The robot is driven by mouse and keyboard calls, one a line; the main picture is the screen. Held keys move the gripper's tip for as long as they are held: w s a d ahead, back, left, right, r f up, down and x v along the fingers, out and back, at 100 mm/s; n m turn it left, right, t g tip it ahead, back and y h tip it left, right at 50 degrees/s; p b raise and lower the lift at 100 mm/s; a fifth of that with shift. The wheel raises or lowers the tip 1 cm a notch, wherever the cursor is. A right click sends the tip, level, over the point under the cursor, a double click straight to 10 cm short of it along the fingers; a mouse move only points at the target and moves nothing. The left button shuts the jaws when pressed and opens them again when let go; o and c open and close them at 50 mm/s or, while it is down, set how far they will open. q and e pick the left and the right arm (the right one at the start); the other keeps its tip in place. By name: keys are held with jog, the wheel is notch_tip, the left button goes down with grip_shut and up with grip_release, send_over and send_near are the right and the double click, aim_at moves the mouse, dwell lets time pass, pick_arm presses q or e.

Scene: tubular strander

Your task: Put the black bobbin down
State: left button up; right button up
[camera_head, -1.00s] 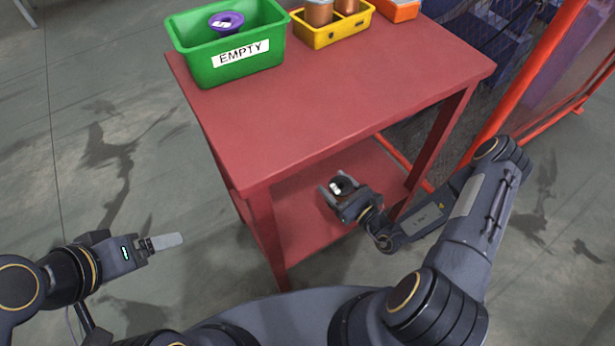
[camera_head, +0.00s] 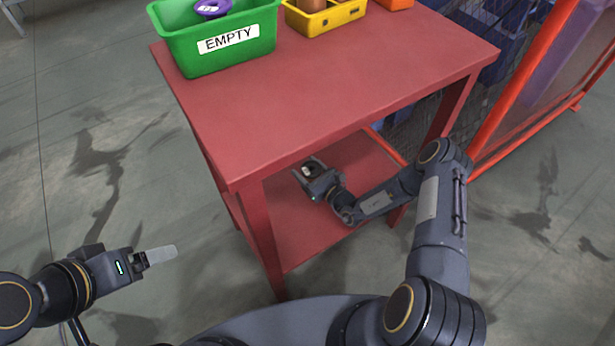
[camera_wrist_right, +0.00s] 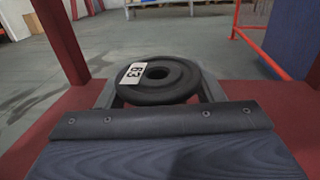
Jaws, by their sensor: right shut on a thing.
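I cannot tell whether the bobbin touches the shelf. My left gripper (camera_head: 155,257) is at the lower left over the floor; its finger gap does not show clearly.
The red table (camera_head: 335,85) carries a green bin (camera_head: 222,46) marked EMPTY with a purple bobbin (camera_head: 212,8), a yellow bin (camera_head: 325,18) with copper-coloured pieces, and an orange bin (camera_head: 397,4). The table legs flank my right arm. An orange-framed fence (camera_head: 520,80) stands at right.

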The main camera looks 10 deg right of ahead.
jog(key=shift+f+b, duration=0.4)
jog(key=shift+f, duration=1.15)
jog(key=shift+f, duration=0.1)
jog(key=shift+f, duration=0.15)
jog(key=o, duration=1.2)
jog(key=shift+c, duration=0.2)
